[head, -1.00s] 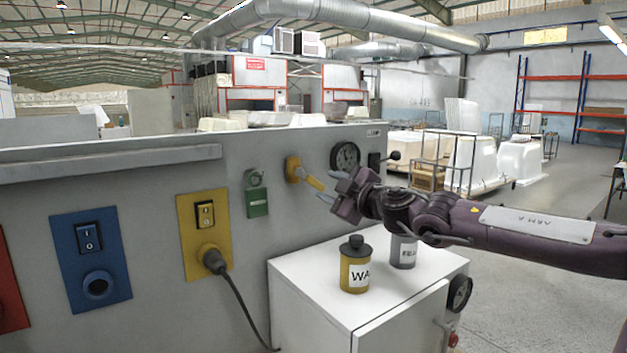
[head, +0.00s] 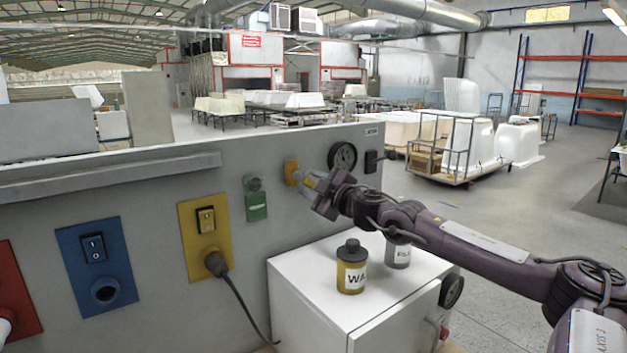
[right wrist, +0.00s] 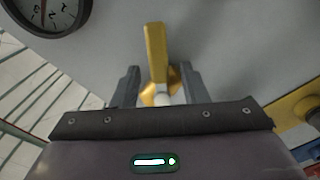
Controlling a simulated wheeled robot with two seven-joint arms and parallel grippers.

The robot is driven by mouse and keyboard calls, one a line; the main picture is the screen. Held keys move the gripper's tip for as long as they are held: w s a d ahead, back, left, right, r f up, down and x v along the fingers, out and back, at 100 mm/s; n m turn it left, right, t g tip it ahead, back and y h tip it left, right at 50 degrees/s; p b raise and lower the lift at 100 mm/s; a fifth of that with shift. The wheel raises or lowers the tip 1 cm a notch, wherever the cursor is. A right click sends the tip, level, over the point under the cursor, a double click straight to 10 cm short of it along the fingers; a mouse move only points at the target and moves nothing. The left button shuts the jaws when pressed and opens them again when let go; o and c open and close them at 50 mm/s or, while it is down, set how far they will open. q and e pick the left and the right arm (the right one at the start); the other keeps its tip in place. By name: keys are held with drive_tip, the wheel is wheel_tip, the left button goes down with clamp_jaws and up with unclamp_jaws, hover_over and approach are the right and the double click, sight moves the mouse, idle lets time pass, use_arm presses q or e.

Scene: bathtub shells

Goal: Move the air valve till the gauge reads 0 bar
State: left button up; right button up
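The yellow air valve (head: 291,172) is on the grey panel, left of the round dark-rimmed gauge (head: 343,157). My right gripper (head: 306,186) is at the valve, its fingers pointing at the panel and partly hiding the handle. In the right wrist view, the yellow handle (right wrist: 155,52) stands between the two spread grey fingers of my right gripper (right wrist: 160,85), with gaps on both sides. The gauge (right wrist: 45,14) is cut off at the top left there; I cannot read its value surely. My left gripper is not in view.
Below the valve, a white cabinet (head: 310,290) carries a yellow canister (head: 351,268) and a grey canister (head: 398,254), under my right arm. A green tag (head: 256,205), a yellow switch plate (head: 190,245) and a blue switch plate (head: 75,255) are left on the panel.

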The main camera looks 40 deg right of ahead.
drive_tip(key=shift+c, duration=0.4)
clamp_jaws()
drive_tip(key=shift+n, duration=0.3)
drive_tip(key=shift+d+r+n+b, duration=0.2)
drive_tip(key=shift+r+n+b, duration=0.05)
drive_tip(key=shift+n+b, duration=0.5)
drive_tip(key=shift+d+r+n, duration=0.1)
drive_tip(key=shift+r+n, duration=0.25)
drive_tip(key=shift+n, duration=0.7)
drive_tip(key=shift+d+r+n, duration=0.1)
drive_tip(key=shift+r+n, duration=0.2)
drive_tip(key=shift+n, duration=0.7)
